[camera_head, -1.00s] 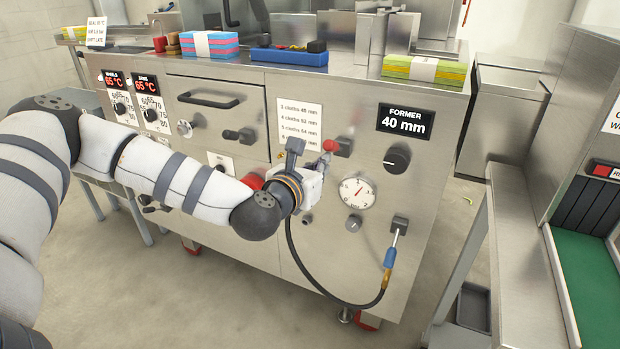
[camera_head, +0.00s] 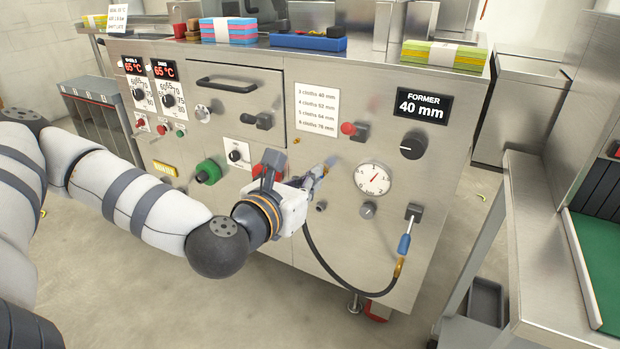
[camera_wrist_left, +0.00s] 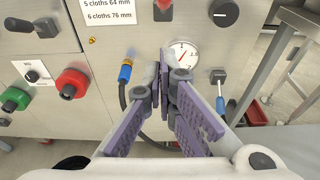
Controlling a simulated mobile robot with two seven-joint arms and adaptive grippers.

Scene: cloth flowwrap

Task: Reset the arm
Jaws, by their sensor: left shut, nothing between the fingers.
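My left arm (camera_head: 150,195) reaches in from the left across the front of the steel machine. My left gripper (camera_head: 326,168) is in front of the panel, below the cloth-size label and left of the pressure gauge (camera_head: 373,178). In the left wrist view its purple-grey fingers (camera_wrist_left: 165,85) are shut with nothing between them. They point at the panel beside the gauge. A red-knobbed lever (camera_head: 350,129) stands above and right of the gripper, apart from it. My right gripper is not in view.
The machine panel (camera_head: 270,200) carries a green knob (camera_head: 208,171), a red knob (camera_wrist_left: 71,84), a FORMER dial (camera_head: 413,146) and a looped hose (camera_head: 345,283). Cloth stacks (camera_head: 445,54) lie on top. A steel bench (camera_head: 545,220) with a green surface stands at right.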

